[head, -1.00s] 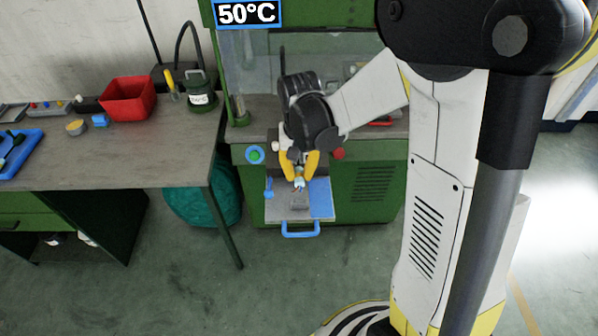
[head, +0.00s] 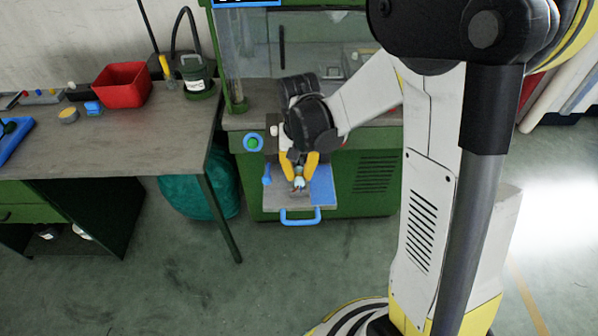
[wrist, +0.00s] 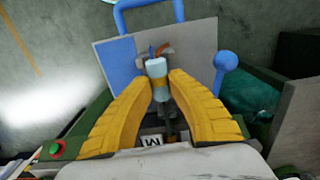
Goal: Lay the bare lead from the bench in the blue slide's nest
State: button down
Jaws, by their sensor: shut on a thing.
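My gripper (head: 299,170) is over the slide at the front of the green machine. Its yellow fingers are shut on the lead (wrist: 157,68), a pale blue-white cylinder with a yellow band and short blue and brownish wire ends. The wire ends point towards the slide's handle side. The slide (wrist: 200,45) is a grey plate with a blue section (head: 323,190) and a blue front handle (head: 300,221). The nest is largely hidden behind the lead and fingers. I cannot tell whether the lead touches it.
A blue ball-topped knob (wrist: 226,62) stands at the slide's side. Green (head: 253,142) and red buttons are on the machine's front. The bench (head: 150,140) at left holds a red bin (head: 123,87) and a dark green pot (head: 197,78). Floor before the slide is clear.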

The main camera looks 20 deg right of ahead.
dwell(0.3)
jog(key=c, duration=1.3)
grip_release()
jog(key=shift+r, duration=0.1)
notch_tip(320, 180, up, 12)
